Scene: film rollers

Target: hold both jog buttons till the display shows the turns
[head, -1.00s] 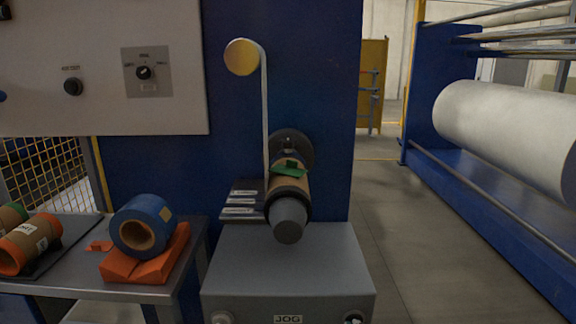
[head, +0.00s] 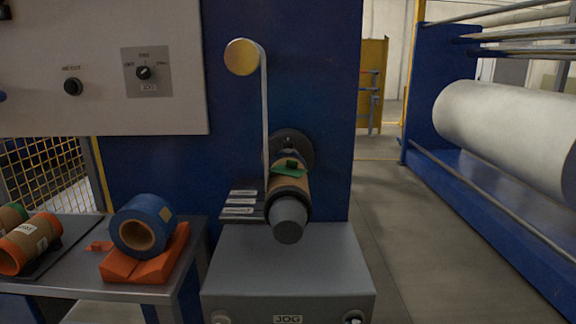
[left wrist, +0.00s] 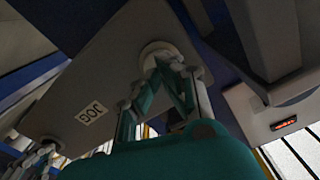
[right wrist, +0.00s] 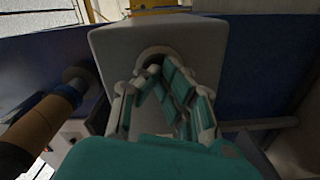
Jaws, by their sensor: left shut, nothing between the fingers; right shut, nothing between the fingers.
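The grey jog box (head: 290,262) stands under the roller shaft, with a JOG label on its front. Its left jog button (head: 222,317) and right jog button (head: 353,317) show at the lower edge of the head view. In the left wrist view my left gripper (left wrist: 168,68) is shut, its tips against the round pale button (left wrist: 156,49). In the right wrist view my right gripper (right wrist: 153,72) is shut, its tips at the other round button (right wrist: 155,54), which they partly hide. A small lit orange-red display (left wrist: 284,123) shows in the left wrist view; its text is unreadable.
A brown core (head: 287,182) with a green tab sits on the shaft; a white strip runs from it to the yellow roller (head: 241,57). A blue roll (head: 141,226) rests in an orange cradle on the side table, beside brown cores (head: 30,243). Floor at right is clear.

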